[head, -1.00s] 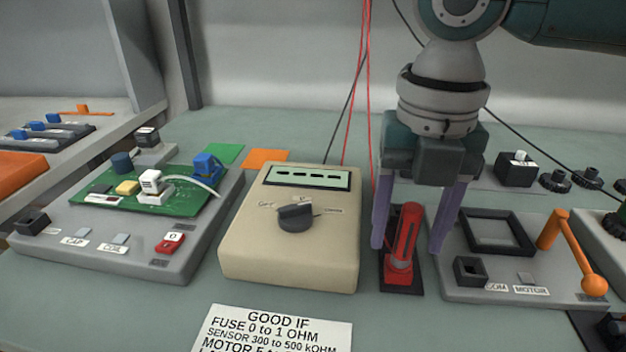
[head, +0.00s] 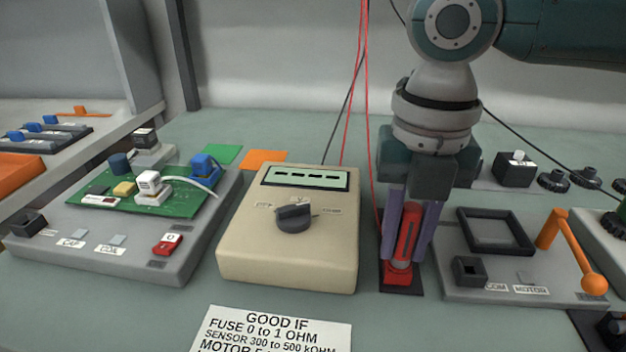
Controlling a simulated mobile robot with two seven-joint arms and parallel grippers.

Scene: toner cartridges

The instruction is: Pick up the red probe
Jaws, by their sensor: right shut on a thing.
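The red probe (head: 405,240) stands upright in its dark holder (head: 413,288) to the right of the beige meter. A red wire runs up from near it. My right gripper (head: 404,252) points down from above, with its two purple fingers closed on the probe's sides. The fingers hide part of the probe. The probe's foot is still at the holder. My left gripper is not in the head view.
The beige meter (head: 290,250) with a dark knob stands close on the left. A grey motor fixture (head: 470,293) with an orange crank (head: 568,255) stands close on the right. A printed card (head: 275,330) lies in front. A green circuit board (head: 125,200) is at the left.

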